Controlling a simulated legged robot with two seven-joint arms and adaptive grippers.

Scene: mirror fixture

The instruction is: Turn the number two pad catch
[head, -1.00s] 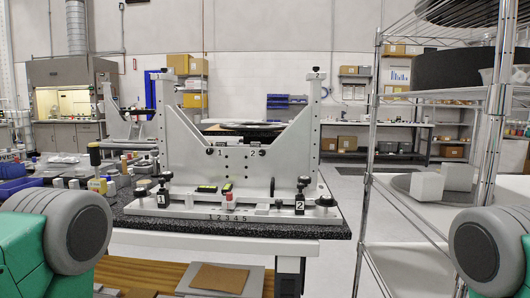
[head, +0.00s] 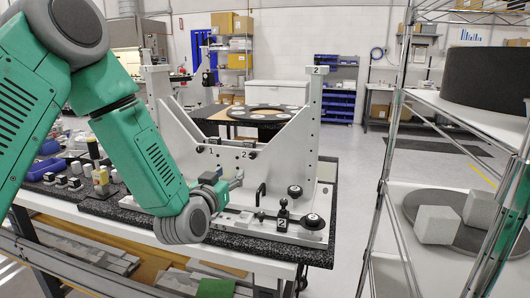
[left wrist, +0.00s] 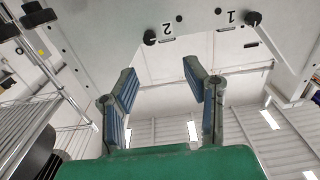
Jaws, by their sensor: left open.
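The grey mirror fixture (head: 228,140) stands on a black-topped bench. On its plate, a small black knob (head: 253,154) sits beside a printed 2; in the left wrist view this knob (left wrist: 150,37) is beyond the fingers, at the top. A second knob (left wrist: 253,18) sits by the printed 1. A black post with a 2 tag (head: 283,214) stands on the fixture's base. I cannot tell which number 2 part is the pad catch. My left gripper (head: 237,181) is low in front of the plate; in its wrist view the gripper (left wrist: 158,76) is open and empty, apart from the knobs.
Round black knobs (head: 312,222) and a bent black handle (head: 261,192) rise from the base right of my gripper. A wire shelf (head: 395,150) with grey blocks stands at the right. Small parts crowd the bench at left. Floor is free between bench and shelf.

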